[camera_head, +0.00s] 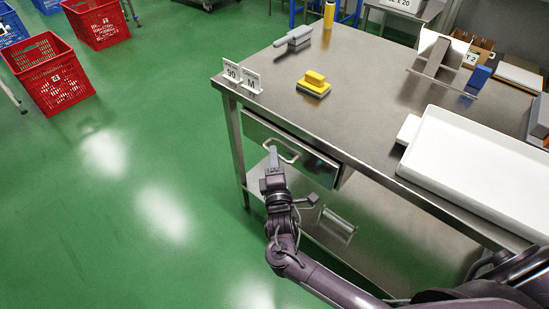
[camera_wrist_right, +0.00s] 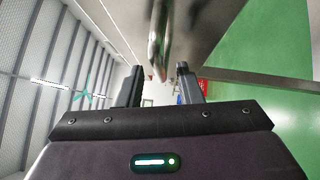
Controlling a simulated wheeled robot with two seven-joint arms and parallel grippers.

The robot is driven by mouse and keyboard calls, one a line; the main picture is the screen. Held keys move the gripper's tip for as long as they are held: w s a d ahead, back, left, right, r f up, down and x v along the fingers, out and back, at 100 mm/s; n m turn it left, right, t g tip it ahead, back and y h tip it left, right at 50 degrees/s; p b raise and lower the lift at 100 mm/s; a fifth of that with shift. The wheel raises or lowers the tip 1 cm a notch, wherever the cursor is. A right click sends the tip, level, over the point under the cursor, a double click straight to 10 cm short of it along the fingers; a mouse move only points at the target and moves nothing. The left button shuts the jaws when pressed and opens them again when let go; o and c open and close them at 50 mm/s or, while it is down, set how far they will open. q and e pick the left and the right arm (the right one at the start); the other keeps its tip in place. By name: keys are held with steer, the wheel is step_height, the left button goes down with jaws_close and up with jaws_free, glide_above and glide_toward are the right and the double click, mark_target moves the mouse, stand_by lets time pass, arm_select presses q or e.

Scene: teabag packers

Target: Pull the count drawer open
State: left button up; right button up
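The metal drawer (camera_head: 315,165) sits under the top of the steel table, on its near-left side. Its bar handle (camera_head: 290,157) sticks out from the front. I cannot tell from this angle whether the drawer stands slightly out. My right gripper (camera_head: 272,152) is at the left part of the handle. In the right wrist view, the handle (camera_wrist_right: 158,45) reaches in between the two spread fingers of my right gripper (camera_wrist_right: 160,75), with a gap visible on each side. My left gripper is not in view.
Red crates (camera_head: 48,72) stand at left; the green floor between is clear.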

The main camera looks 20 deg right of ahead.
steer(key=shift+w+d, duration=0.1)
steer(key=shift+w, duration=0.2)
jaws_close()
